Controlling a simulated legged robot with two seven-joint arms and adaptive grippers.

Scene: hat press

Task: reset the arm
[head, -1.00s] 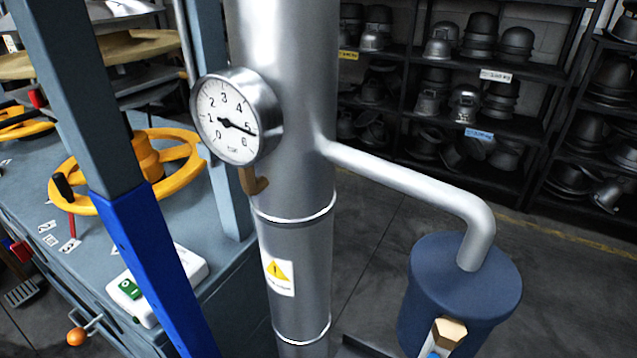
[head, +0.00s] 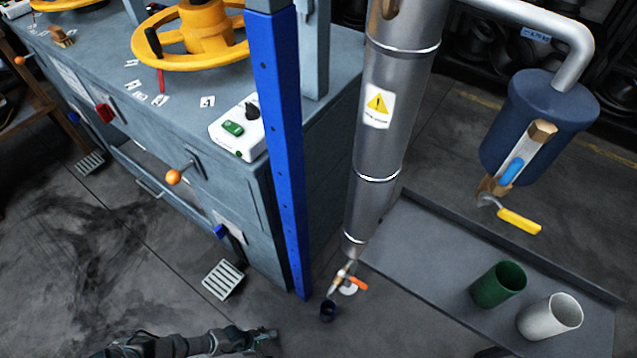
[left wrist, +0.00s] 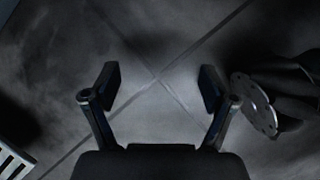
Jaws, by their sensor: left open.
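My left arm comes in along the bottom edge of the head view, with its gripper (head: 266,336) at the front, low over the dark floor. In the left wrist view the left gripper (left wrist: 160,88) has its two dark fingers spread wide, with only floor between them. It holds nothing. I cannot make out my right gripper.
A grey-blue machine bench (head: 250,215) with a blue post (head: 282,150) stands beyond the arm. A slatted pedal (head: 223,280) lies on the floor. A grey tray (head: 430,260) at right bears a green cup (head: 498,285) and a white cup (head: 550,317).

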